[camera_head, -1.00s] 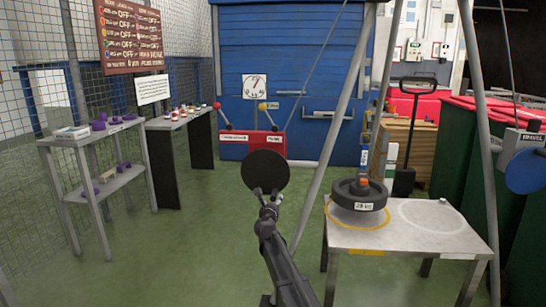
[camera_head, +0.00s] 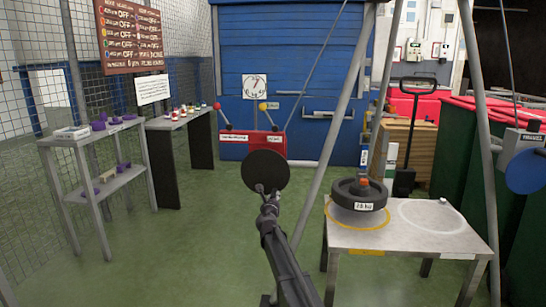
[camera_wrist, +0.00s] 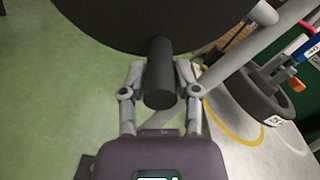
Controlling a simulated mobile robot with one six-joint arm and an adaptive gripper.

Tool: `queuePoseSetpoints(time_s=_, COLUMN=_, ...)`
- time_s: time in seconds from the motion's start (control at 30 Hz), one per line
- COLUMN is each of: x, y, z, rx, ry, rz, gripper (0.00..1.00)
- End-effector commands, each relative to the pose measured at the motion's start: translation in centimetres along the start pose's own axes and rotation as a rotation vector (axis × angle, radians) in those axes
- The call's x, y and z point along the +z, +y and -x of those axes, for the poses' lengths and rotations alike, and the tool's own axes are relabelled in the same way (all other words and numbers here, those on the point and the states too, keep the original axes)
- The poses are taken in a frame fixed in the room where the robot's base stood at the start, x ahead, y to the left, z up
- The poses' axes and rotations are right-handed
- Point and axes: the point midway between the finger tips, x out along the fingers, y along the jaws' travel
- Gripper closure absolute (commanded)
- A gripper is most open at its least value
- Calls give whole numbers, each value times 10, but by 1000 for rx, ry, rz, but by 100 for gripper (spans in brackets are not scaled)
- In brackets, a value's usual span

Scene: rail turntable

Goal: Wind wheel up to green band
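A black disc-shaped wheel (camera_head: 265,171) stands before the blue shutter, left of the slanted pole. It fills the top of the wrist view (camera_wrist: 150,20), where its dark cylindrical handle (camera_wrist: 159,75) points toward me. My gripper (camera_head: 264,190) is at the wheel's lower edge. In the wrist view its fingers (camera_wrist: 160,80) lie on both sides of the handle and appear closed on it. The needle points up and slightly right. A green band on it is too small to make out.
A metal table (camera_head: 408,239) at right carries a black weight (camera_head: 359,194) on a yellow ring, beside an empty white ring. A red lever box (camera_head: 253,144) stands behind the wheel. Grey shelves (camera_head: 100,180) are at left; a blue disc (camera_head: 525,171) is far right.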

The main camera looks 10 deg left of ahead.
Motion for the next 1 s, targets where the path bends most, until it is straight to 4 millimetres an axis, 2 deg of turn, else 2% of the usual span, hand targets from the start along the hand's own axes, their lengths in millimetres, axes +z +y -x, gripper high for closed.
queuePoseSetpoints(time_s=0.03, x=0, y=0, z=0, rx=0, ry=0, rz=0, gripper=92)
queuePoseSetpoints(time_s=0.07, x=0, y=0, z=0, rx=0, ry=0, rz=0, gripper=100)
queuePoseSetpoints(time_s=0.4, x=0, y=4, z=-1, rx=1, ry=-1, rz=-30, gripper=100)
queuePoseSetpoints(time_s=1.0, x=6, y=32, z=-1, rx=9, ry=-3, rz=-310, gripper=100)
